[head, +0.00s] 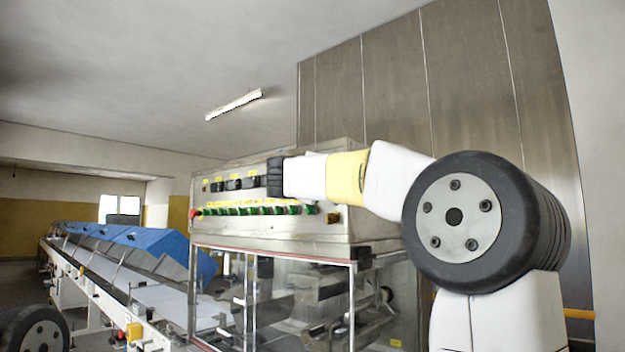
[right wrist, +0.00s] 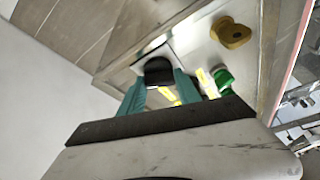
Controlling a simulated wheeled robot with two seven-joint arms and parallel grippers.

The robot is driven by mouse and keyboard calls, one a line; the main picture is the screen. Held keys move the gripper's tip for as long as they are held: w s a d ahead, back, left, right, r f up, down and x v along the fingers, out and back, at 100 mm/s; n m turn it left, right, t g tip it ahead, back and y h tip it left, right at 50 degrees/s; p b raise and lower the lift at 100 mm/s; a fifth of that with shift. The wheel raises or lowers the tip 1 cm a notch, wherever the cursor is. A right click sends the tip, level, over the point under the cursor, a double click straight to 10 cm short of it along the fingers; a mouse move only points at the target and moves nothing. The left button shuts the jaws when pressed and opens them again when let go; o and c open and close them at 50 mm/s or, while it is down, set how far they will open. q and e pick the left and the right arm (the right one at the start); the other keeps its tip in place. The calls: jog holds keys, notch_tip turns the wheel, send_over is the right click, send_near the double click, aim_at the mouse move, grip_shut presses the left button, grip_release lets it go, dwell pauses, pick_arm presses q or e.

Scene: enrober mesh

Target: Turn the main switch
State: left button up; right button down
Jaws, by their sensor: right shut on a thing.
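The main switch appears to be the black knob (right wrist: 158,70) on a pale plate of the machine's metal panel, in the right wrist view. My right gripper (right wrist: 160,84) has its two teal fingers on either side of this knob and is shut on it. In the head view my right arm reaches in from the right to the control panel (head: 300,229). Its dark end covers part of the panel, so the fingers and the knob cannot be made out there. My left gripper is out of view.
A row of green buttons (head: 243,211) and several black switches (head: 233,184) sit on the panel. A green button (right wrist: 222,78) and a yellow piece (right wrist: 230,33) lie close to my right fingers. Glass doors are below. A conveyor with blue covers (head: 150,240) runs left.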

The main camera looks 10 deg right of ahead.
jog(key=shift+n+g+y, duration=0.5)
jog(key=shift+n+y, duration=0.1)
jog(key=shift+n, duration=1.5)
jog(key=c, duration=0.9)
grip_release()
jog(key=v, duration=0.7)
jog(key=shift+s+a+r, duration=0.1)
jog(key=shift+s+a, duration=0.15)
jog(key=shift+s, duration=0.05)
